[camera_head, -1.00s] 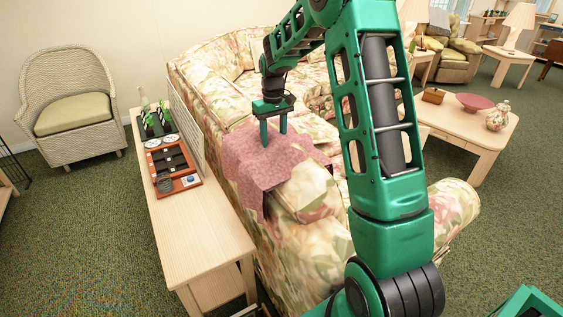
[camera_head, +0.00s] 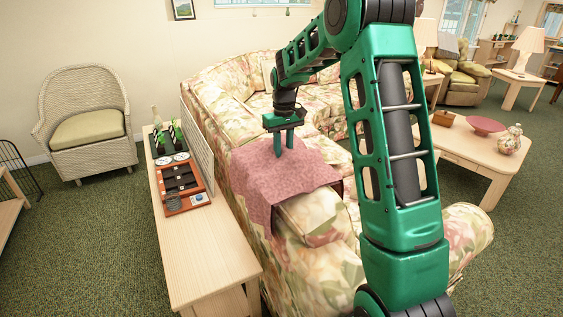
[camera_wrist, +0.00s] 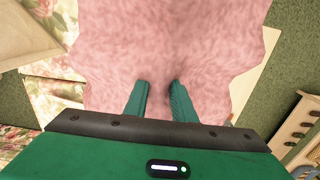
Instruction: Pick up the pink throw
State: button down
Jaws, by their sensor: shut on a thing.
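The pink throw (camera_head: 262,182) is draped over the back of the floral sofa (camera_head: 318,215), with edges hanging down on both sides. My gripper (camera_head: 284,150) points down at the upper part of the throw, its fingertips at the cloth. In the wrist view the throw (camera_wrist: 165,45) fills the middle of the picture, and the two green fingers (camera_wrist: 160,85) reach onto it with a narrow gap showing between them. My gripper is shut on the throw; the pinched fold itself is hard to make out.
A narrow wooden console table (camera_head: 205,240) stands behind the sofa, holding a game board (camera_head: 180,185) and bottles. A wicker chair (camera_head: 85,125) is at the left. A coffee table (camera_head: 465,150) with a bowl (camera_head: 487,125) and vase is at the right.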

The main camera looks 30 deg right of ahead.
notch_tip(320, 180, up, 15)
dwell(0.5)
dwell(0.6)
